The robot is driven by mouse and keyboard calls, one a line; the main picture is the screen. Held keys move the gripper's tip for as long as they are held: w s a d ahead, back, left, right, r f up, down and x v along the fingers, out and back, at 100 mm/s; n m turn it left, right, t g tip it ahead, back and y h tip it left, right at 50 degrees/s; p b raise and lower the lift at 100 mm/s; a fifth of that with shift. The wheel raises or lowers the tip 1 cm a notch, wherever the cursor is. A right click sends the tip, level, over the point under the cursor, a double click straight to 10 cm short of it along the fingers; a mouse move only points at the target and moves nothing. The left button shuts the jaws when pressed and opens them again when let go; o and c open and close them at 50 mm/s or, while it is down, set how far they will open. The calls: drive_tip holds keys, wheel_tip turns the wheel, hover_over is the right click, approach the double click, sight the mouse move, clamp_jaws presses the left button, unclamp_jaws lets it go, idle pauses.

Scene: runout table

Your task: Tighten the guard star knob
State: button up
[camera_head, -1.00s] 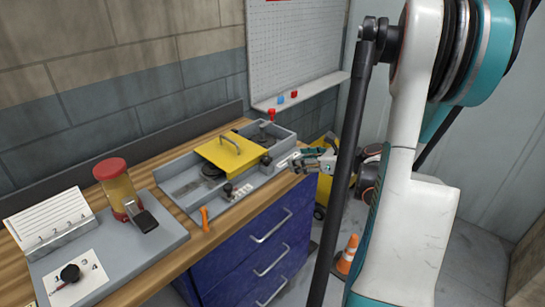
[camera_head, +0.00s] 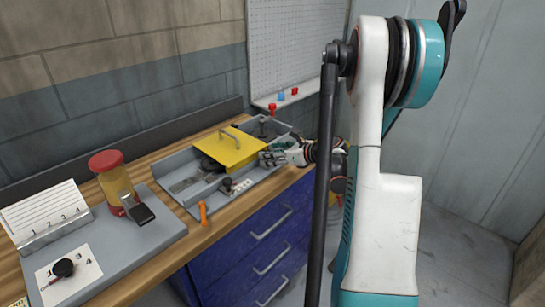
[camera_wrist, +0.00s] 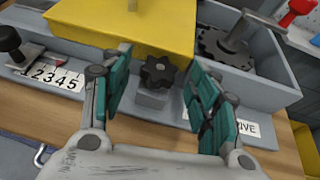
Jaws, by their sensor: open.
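The yellow guard (camera_head: 232,147) with its handle sits on the grey machine tray (camera_head: 183,196) on the workbench. In the wrist view the black guard star knob (camera_wrist: 157,72) stands on a grey block just in front of the yellow guard (camera_wrist: 125,22). My gripper (camera_wrist: 157,100) is open, with one teal-padded finger to the left of the knob and the other to its right. The knob appears between the fingers and nothing is held.
A second black knob (camera_wrist: 10,40) stands by a numbered scale (camera_wrist: 48,78) at left. A dark round part with a shaft (camera_wrist: 222,45) lies in the tray at right. An orange-handled tool (camera_head: 203,213) stands at the bench edge. A red-lidded jar (camera_head: 114,178) is on the left board.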

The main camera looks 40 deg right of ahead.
drive_tip(key=shift+w, duration=0.2)
drive_tip(key=c, duration=1.1)
drive_tip(key=shift+o, duration=0.2)
drive_tip(key=shift+a+f+m+h+b, duration=0.1)
drive_tip(key=shift+a+m+h+b, duration=0.15)
drive_tip(key=shift+m+h, duration=0.55)
drive_tip(key=shift+a+m+h+b, duration=0.1)
drive_tip(key=shift+a+m+h, duration=0.15)
drive_tip(key=shift+m+h, duration=1.25)
drive_tip(key=shift+h, duration=0.4)
drive_tip(key=o, duration=1.1)
drive_tip(key=shift+c, duration=0.2)
